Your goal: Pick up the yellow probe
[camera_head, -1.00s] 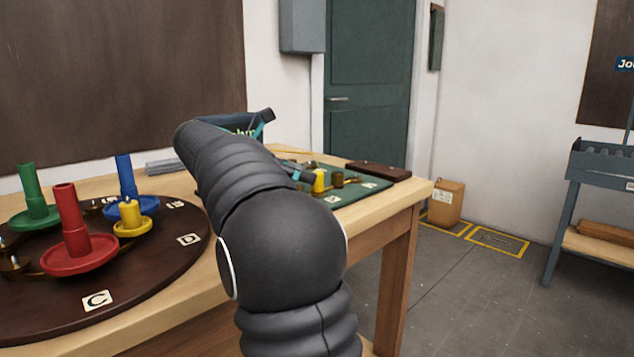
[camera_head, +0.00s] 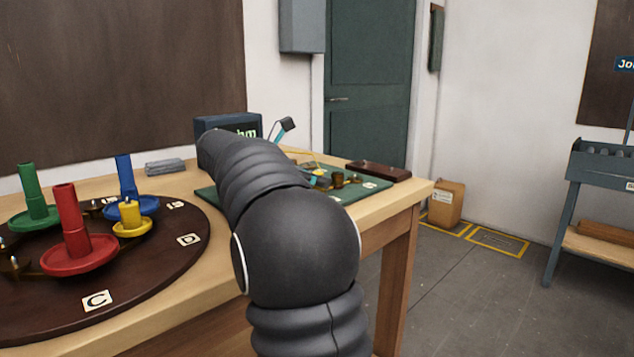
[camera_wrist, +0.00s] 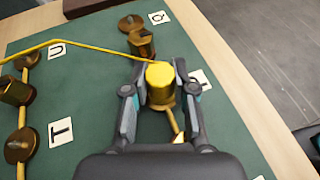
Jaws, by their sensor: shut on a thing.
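The yellow probe (camera_wrist: 160,76) stands between my fingertips in the wrist view, with a brass-coloured part under its yellow top. My gripper (camera_wrist: 160,88) is shut on it, one finger on each side. The probe is over the green mat (camera_wrist: 95,100); I cannot tell whether it is clear of the surface. In the head view my arm covers part of the mat (camera_head: 352,196), and only a grey and teal bit of my gripper (camera_head: 318,180) shows; I cannot make out the probe there.
Brass posts (camera_wrist: 142,42) stand close beyond the probe, and others stand at the left. A yellow wire (camera_wrist: 62,44) crosses the mat. In the head view, a dark round board (camera_head: 150,270) with coloured pegs is at left. A brown case (camera_head: 378,171) lies behind the mat.

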